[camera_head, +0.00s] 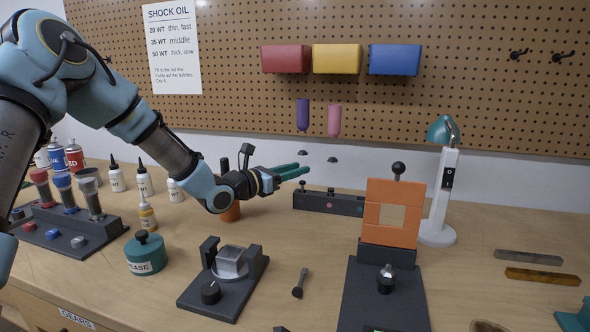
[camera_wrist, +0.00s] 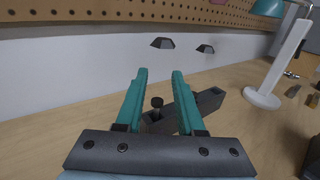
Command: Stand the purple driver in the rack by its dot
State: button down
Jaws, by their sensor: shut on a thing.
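The purple driver (camera_head: 302,115) shows as a purple handle upright against the pegboard, left of a pink one (camera_head: 334,121). The dark rack (camera_head: 316,201) stands at the back of the bench, with a pink dot on its front and small black-topped posts. It also shows in the wrist view (camera_wrist: 208,101). My gripper (camera_head: 304,169) is level in front of the wall, above the rack's left end and below the purple handle. In the wrist view its teal fingers (camera_wrist: 160,72) stand apart. A black knob (camera_wrist: 157,102) shows between and beyond them. I cannot make out what they hold.
Two dark brackets (camera_wrist: 162,43) (camera_wrist: 205,49) sit on the wall ahead of my fingers. An orange block frame (camera_head: 394,190) and a white lamp (camera_head: 440,195) stand right of the rack. A grease pot (camera_head: 146,254) and several bottles are at left.

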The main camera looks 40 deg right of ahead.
jog(key=shift+c, duration=2.2)
grip_release()
jog(key=a+b, duration=0.2)
jog(key=a, duration=0.8)
jog(key=shift+a+b, duration=0.3)
jog(key=shift+a, duration=0.1)
jog(key=shift+w, duration=0.1)
